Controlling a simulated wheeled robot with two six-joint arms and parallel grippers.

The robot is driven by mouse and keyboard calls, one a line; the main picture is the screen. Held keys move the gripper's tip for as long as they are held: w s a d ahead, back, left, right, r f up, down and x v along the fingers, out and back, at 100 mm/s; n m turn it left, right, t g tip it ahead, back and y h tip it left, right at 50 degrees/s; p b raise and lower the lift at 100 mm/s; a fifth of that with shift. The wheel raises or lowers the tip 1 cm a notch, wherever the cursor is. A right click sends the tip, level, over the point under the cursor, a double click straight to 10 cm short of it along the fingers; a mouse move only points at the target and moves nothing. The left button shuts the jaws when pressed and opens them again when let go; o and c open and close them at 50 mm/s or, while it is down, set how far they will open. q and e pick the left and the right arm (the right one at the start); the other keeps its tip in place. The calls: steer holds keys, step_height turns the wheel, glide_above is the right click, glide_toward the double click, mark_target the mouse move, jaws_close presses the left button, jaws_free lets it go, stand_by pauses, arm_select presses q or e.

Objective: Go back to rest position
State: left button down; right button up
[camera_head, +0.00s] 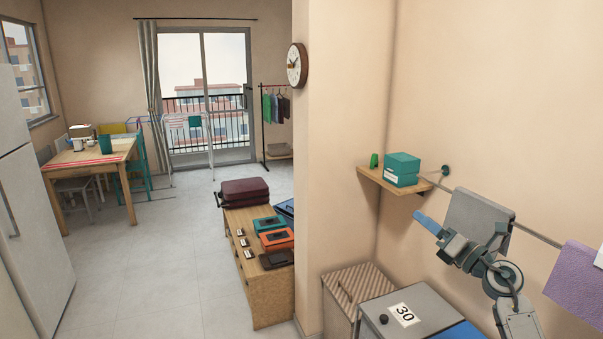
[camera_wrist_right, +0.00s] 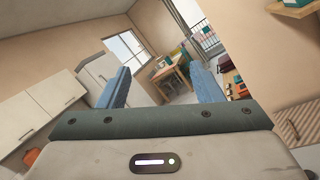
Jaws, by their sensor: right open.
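My right gripper (camera_head: 429,223) is raised in the air at the right of the head view, in front of the wall and above the grey box top. In the right wrist view my right gripper (camera_wrist_right: 160,76) shows two blue fingers spread wide apart with nothing between them. It is open and empty, and touches nothing that I can see. My left arm and left gripper do not show in either view.
A wall shelf (camera_head: 394,181) with a teal box (camera_head: 402,169) is just beyond the right gripper. A grey box (camera_head: 415,305) marked 30 stands below. Purple cloth (camera_head: 577,281) hangs at the far right. A wooden cabinet (camera_head: 270,305) bears cases. The floor (camera_head: 160,270) at left is clear.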

steer(key=s+d+f+m+g+h, duration=0.1)
steer(key=s+d+f+m+h, duration=0.2)
steer(key=s+f+m+h, duration=0.95)
steer(key=s+d+f+m+g+h, duration=0.1)
steer(key=s+d+f+m+h, duration=0.5)
steer(key=m, duration=1.1)
steer(key=s+a+f+m+g+y, duration=0.2)
steer(key=s+a+f+g, duration=0.25)
steer(key=s, duration=0.55)
steer(key=s+a+f+m+g+y, duration=0.25)
steer(key=s+f, duration=0.25)
steer(key=s, duration=0.4)
steer(key=s+a+f+m+g+y, duration=0.15)
steer(key=s+a+f+g, duration=0.35)
steer(key=s, duration=0.5)
step_height(320, 180, down, 34)
steer(key=d+g+b, duration=0.1)
steer(key=d+b, duration=0.2)
steer(key=b, duration=0.2)
steer(key=s+f+b, duration=0.2)
steer(key=s+f, duration=0.7)
steer(key=f, duration=0.3)
steer(key=s+d+f+g+b, duration=0.1)
steer(key=s+f, duration=0.8)
steer(key=f, duration=0.3)
steer(key=shift+s+f+b, duration=0.2)
steer(key=shift+f+b, duration=0.15)
steer(key=shift+f, duration=0.05)
